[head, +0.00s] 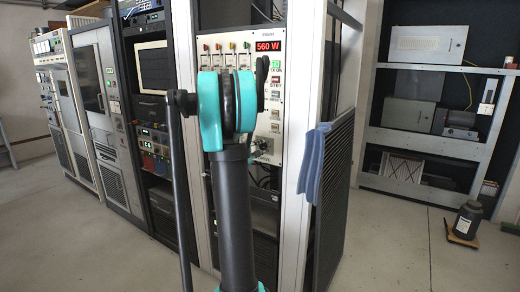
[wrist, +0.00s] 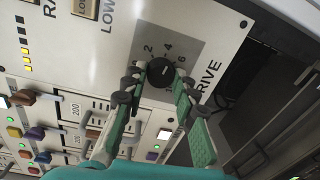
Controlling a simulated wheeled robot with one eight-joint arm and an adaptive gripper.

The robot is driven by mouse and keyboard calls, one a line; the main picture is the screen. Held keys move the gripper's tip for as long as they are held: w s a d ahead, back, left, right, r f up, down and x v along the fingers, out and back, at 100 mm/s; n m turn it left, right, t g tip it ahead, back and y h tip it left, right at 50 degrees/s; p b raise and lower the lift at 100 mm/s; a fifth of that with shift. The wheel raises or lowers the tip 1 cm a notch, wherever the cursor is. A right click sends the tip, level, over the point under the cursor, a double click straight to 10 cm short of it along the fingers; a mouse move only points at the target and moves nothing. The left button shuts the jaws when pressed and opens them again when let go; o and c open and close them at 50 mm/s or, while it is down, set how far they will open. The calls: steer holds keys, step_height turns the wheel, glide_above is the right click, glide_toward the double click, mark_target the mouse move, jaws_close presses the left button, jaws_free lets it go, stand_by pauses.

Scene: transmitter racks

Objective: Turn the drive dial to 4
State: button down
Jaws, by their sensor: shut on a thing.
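The drive dial (wrist: 161,70) is a round black knob on a grey patch of the white panel in the wrist view. The numbers 2, 4 and 6 are printed around it, with DRIVE lettered beside it. My gripper (wrist: 158,80) has its green and dark fingers on both sides of the knob and is shut on it. I cannot clearly tell which number the knob's mark points to. In the head view my arm hides much of the control panel (head: 213,50), and the dial is hard to make out.
The panel's red display (head: 269,46) reads 560 W. Several labelled buttons run down the panel's right side. Coloured levers (wrist: 35,133) line the left of the wrist view. Floor at right is mostly clear.

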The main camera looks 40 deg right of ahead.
steer(key=shift+n, duration=0.5)
steer(key=c, duration=1.2)
jaws_free()
steer(key=v, duration=1.2)
